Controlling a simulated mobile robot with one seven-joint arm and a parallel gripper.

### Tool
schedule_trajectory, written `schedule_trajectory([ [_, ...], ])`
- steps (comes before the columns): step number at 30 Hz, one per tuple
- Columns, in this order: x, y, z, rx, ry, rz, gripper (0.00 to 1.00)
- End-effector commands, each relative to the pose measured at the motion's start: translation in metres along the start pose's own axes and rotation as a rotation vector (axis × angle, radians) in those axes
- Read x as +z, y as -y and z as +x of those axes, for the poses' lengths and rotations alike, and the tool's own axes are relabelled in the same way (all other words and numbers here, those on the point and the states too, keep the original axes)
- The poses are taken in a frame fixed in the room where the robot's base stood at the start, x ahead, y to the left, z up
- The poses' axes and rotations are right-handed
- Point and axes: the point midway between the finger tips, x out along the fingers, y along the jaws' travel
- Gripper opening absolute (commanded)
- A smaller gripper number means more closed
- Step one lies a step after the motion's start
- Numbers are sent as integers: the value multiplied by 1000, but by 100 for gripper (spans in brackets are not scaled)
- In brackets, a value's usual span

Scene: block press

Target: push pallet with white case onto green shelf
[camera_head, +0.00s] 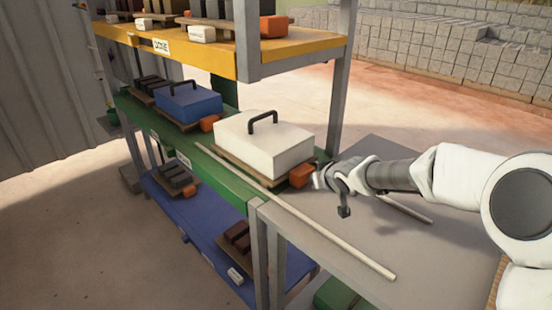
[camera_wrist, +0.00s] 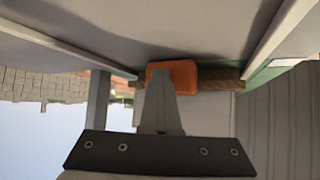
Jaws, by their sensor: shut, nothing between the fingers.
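The white case (camera_head: 262,145) with a black handle sits upright on a brown wooden pallet (camera_head: 242,171). The pallet lies mostly over the green shelf (camera_head: 222,179), and its near end is by the seam with the grey table. An orange block (camera_head: 302,174) is on that near end; it also shows in the wrist view (camera_wrist: 182,73), with the pallet (camera_wrist: 228,76) and case (camera_wrist: 212,108) behind it. My gripper (camera_head: 318,179) is shut and empty, its tips (camera_wrist: 160,74) at the orange block. Whether they touch it I cannot tell.
Thin pale rails run along the grey table (camera_head: 350,222); the front rail (camera_head: 320,228) continues onto the green shelf. A blue case (camera_head: 188,101) on its pallet stands farther along that shelf. A yellow shelf (camera_head: 290,48) is above, a blue one (camera_head: 205,222) below. A post (camera_head: 340,100) rises nearby.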

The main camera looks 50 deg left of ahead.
Motion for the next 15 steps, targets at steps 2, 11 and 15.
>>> schedule_trajectory([
  [2, -5, 6, 3, -7, -6, -1, 0],
  [11, -13, 13, 13, -6, -6, -2, 0],
  [15, -17, 16, 18, -6, -6, -1, 0],
])
